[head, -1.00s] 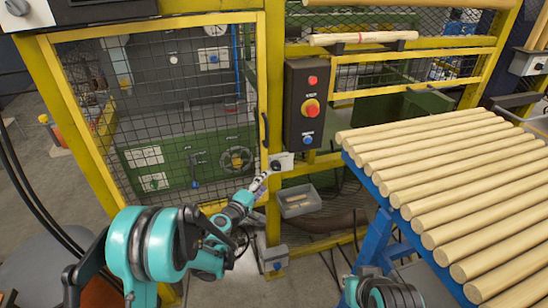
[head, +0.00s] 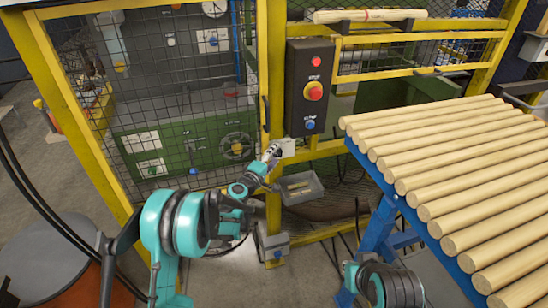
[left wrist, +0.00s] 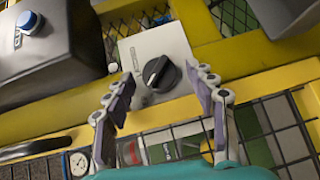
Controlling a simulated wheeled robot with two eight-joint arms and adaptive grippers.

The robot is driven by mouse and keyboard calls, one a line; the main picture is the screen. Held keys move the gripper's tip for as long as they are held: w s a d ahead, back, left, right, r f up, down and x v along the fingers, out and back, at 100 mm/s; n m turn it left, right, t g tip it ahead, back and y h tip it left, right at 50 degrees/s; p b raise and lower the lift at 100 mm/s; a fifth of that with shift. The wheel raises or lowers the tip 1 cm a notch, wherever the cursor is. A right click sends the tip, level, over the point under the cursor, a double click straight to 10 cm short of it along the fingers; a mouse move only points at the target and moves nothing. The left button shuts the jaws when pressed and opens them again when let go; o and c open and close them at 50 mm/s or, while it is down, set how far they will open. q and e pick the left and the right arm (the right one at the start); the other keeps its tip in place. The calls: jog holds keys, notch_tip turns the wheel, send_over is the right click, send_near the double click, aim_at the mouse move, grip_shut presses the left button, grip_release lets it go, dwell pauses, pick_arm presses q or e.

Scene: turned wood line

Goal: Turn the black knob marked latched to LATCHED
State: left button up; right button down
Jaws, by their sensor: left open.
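The black knob (left wrist: 161,73) sits on a pale switch plate (left wrist: 150,48) in the left wrist view. A light line shows on the knob's face, and the small label on the plate is too blurred to read. My left gripper (left wrist: 164,96) is open, with one finger on each side of the knob's near side; I cannot tell whether either touches it. In the head view the left gripper (head: 271,154) is at the pale switch box (head: 288,147) on the yellow post, and the knob is hidden there. My right gripper is not in view.
A dark control box (head: 309,88) with red and blue buttons hangs just above the switch box. A grey bin (head: 300,188) is below it. The yellow mesh guard (head: 175,100) stands at left. A rack of wooden rods (head: 450,170) fills the right.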

pick_arm(q)
jog(key=c, duration=1.2)
jog(key=shift+o, duration=0.2)
jog(key=shift+r+m+g+p, duration=0.25)
jog(key=shift+m+g+p, duration=0.05)
jog(key=shift+p, duration=0.15)
jog(key=shift+f+y, duration=0.1)
jog(key=shift+y, duration=0.3)
jog(key=o, duration=1.2)
jog(key=shift+c, duration=0.2)
jog(key=v, duration=1.2)
